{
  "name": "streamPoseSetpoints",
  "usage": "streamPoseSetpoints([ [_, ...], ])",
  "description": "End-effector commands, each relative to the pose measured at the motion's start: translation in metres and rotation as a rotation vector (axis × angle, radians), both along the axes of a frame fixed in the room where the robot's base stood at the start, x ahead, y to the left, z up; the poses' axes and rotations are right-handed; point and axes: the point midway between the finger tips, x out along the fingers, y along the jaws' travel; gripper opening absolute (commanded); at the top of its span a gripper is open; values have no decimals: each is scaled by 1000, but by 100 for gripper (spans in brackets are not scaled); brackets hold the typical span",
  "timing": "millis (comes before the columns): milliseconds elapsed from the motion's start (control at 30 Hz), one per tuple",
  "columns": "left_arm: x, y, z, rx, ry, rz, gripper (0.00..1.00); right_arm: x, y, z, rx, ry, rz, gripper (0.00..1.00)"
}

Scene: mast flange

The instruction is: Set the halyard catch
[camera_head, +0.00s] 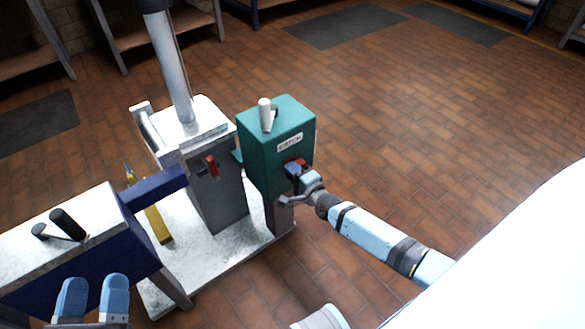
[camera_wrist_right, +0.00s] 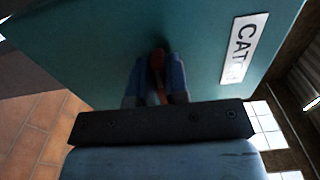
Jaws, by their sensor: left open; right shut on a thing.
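A teal box (camera_head: 262,150) with a white label (camera_head: 290,142) stands at the middle of the head view. A red handle (camera_head: 296,163) sits on the box's front face. My right gripper (camera_head: 299,172) is shut on the red handle, which shows between its blue fingers in the right wrist view (camera_wrist_right: 158,62). The fingers hide much of the handle. My left gripper (camera_head: 92,296) is open and empty at the lower left, in front of the blue-sided bench unit (camera_head: 95,275).
A metal mast (camera_head: 172,70) rises from a grey housing (camera_head: 215,200) with a small red lever (camera_head: 212,165), left of the teal box. A pale base plate (camera_head: 205,262) carries them. A yellow piece (camera_head: 157,224) stands behind the blue arm (camera_head: 155,187).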

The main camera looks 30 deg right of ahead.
Motion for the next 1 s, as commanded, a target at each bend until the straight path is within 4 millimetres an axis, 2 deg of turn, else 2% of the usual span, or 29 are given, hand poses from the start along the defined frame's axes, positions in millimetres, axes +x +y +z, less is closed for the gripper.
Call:
streamPoseSetpoints([
  [167, -1, 1, 4, -6, -11, 2, 60, 0, 0, -1, -39, -2, 0, 0],
  [633, -1, 2, -2, 3, 11, 7, 60, 0, 0, -2, -54, -3, 0, 0],
  [667, -1, 2, -1, 3, 11, 7, 60, 0, 0, -2, -54, -3, 0, 17],
  [767, -1, 2, -1, 3, 11, 7, 60, 0, 0, -2, -54, -3, 0, 40],
  [1000, -1, 2, -1, 2, 9, 6, 60, 0, 0, -1, -52, -4, 0, 40],
])
